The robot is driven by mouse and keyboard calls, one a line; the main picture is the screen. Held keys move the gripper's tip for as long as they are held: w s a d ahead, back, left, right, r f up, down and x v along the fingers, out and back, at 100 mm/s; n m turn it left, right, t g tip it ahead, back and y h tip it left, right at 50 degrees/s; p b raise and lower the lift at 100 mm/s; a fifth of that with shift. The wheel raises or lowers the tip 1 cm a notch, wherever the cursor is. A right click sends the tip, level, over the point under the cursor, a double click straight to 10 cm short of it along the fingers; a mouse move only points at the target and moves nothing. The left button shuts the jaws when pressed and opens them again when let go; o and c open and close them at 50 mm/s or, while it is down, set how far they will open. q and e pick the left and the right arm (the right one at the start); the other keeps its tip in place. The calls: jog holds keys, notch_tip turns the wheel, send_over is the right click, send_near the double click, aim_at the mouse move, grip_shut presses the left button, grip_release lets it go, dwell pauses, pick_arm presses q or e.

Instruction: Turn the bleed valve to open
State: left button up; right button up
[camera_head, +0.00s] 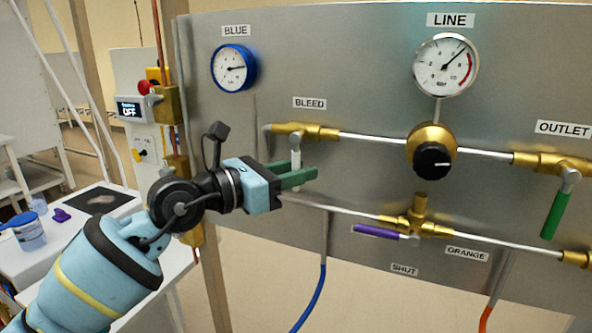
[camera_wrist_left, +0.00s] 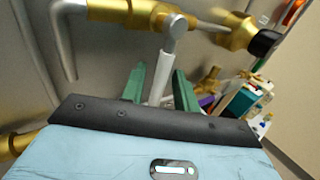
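The bleed valve is a brass fitting (camera_head: 307,131) under the BLEED label, at the left of the panel. Its white lever (camera_head: 296,155) hangs straight down. The lever also shows in the left wrist view (camera_wrist_left: 164,68), coming down from a grey hub on the brass body (camera_wrist_left: 140,14). My left gripper (camera_head: 303,178) reaches in from the left with its green fingers at the lever's lower part. In the left wrist view the fingers (camera_wrist_left: 159,88) stand on either side of the lever, with gaps showing, so it is open around it. My right gripper is not seen.
A regulator with a black knob (camera_head: 432,160) sits right of the bleed valve. A purple lever (camera_head: 377,231) lies on the lower pipe, and a green outlet lever (camera_head: 555,214) hangs at right. A blue hose (camera_head: 318,285) runs below. A white table (camera_head: 60,262) stands at left.

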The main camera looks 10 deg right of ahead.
pick_arm(q)
jog(key=shift+w+d, duration=0.1)
jog(key=shift+d, duration=0.05)
jog(key=shift+c, duration=0.2)
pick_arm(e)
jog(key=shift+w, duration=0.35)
pick_arm(q)
grip_shut()
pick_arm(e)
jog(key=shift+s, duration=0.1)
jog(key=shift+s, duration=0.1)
